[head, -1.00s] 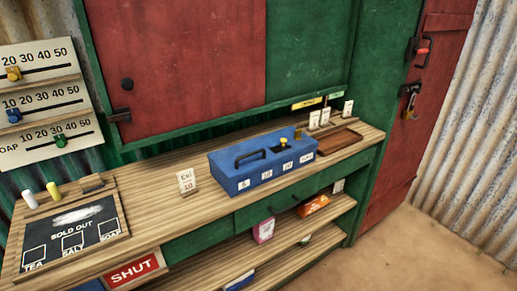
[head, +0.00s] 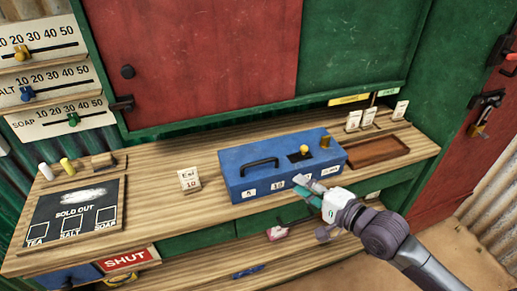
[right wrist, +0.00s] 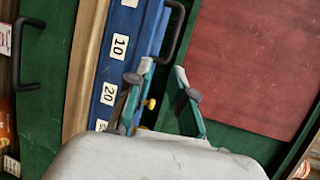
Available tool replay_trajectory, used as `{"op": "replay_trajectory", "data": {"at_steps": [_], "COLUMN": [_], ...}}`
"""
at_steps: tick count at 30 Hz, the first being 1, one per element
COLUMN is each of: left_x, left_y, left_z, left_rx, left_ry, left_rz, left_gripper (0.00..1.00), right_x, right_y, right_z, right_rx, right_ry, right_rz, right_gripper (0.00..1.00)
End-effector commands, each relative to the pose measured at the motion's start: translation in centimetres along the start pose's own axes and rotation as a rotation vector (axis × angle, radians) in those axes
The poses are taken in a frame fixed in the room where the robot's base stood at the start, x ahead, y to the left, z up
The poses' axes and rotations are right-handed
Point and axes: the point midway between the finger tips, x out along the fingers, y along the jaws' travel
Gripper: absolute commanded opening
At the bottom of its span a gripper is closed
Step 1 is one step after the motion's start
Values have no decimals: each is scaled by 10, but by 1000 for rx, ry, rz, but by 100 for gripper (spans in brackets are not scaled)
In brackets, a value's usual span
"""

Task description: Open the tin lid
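The blue tin (head: 238,171) stands on the wooden counter with its lid down. A black handle (head: 260,163) and a yellow knob (head: 304,149) on a dark plate are on its top. White number labels line its front. My right gripper (head: 316,190) is at the tin's front right, close to the labels; I cannot tell if it touches. In the right wrist view the gripper (right wrist: 164,72) has its fingers apart with nothing between them. The blue tin (right wrist: 128,62), its handle (right wrist: 173,32) and the yellow knob (right wrist: 150,104) show beyond the fingers. My left gripper is out of view.
A brown tray (head: 375,151) lies right of the tin, with white cards (head: 353,121) behind it. A price card (head: 189,180) stands to the left, then the "SOLD OUT" board (head: 75,213). The red and green shutter (head: 200,60) rises behind.

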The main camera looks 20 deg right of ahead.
Motion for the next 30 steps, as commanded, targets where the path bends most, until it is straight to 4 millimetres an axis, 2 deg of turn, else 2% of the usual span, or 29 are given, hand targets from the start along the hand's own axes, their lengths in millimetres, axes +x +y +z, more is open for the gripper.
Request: {"op": "replay_trajectory", "data": {"at_steps": [1,3,7,21,25,30], "left_x": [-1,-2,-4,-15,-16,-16], "left_y": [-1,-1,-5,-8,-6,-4], "left_z": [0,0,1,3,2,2], "left_rx": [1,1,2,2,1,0], "left_ry": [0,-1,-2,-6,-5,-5], "left_rz": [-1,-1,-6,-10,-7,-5], "left_gripper": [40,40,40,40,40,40], "right_x": [-2,-2,11,105,122,133], "right_y": [-10,-16,-17,-19,-18,-18], "right_z": [7,11,11,14,14,15], "right_rx": [17,33,37,34,32,32], "right_ry": [-17,-28,-28,-27,-26,-27], "right_rz": [-11,-20,-22,-21,-20,-20], "right_gripper": [22,22,22,22,22,22]}}
